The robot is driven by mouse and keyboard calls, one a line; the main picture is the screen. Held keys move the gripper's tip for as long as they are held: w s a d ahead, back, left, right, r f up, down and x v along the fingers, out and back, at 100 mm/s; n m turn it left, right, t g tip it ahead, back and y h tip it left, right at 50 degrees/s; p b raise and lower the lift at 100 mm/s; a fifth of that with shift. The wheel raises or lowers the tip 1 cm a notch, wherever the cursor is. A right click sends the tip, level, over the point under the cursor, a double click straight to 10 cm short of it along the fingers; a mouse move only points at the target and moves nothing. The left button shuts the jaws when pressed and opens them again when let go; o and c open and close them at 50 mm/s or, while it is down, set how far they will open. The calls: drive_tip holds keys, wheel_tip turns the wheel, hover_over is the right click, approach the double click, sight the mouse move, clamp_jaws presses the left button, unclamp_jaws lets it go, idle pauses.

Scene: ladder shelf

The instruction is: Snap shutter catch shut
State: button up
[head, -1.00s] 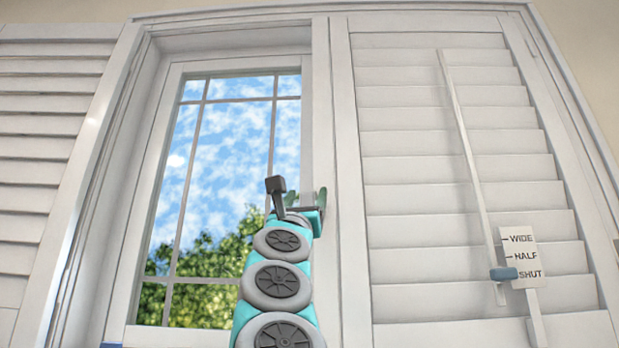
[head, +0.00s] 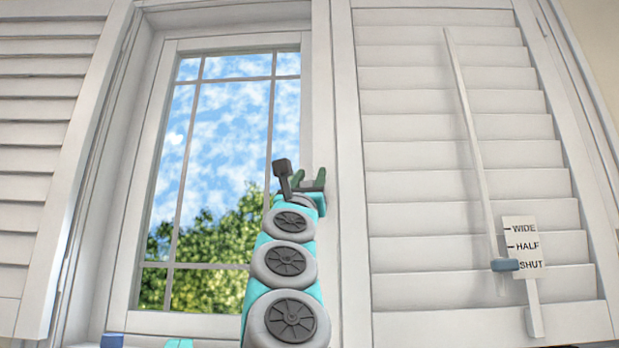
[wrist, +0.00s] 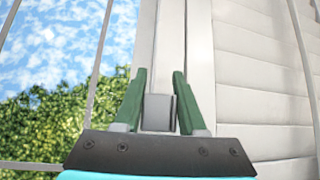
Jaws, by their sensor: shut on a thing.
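A small grey block (wrist: 158,112), which looks like the shutter catch, sits between the green fingers of my gripper (wrist: 158,100) in the wrist view. The fingers are closed in on its sides, in front of the white stile at the window's right edge. In the head view my gripper (head: 309,180) is at the inner edge of the right shutter (head: 455,180); the catch is hard to make out there. The right shutter covers its half of the window. The left shutter (head: 45,150) stands swung aside, leaving the window pane (head: 225,140) uncovered.
A white tilt rod (head: 468,130) runs down the right shutter. A blue slider (head: 504,265) sits beside the SHUT mark on a label plate (head: 523,245). A blue piece (head: 112,341) shows at the bottom left.

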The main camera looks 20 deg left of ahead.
drive_tip(key=shift+a, duration=0.15)
clamp_jaws()
drive_tip(key=shift+a, duration=0.1)
idle(0.6)
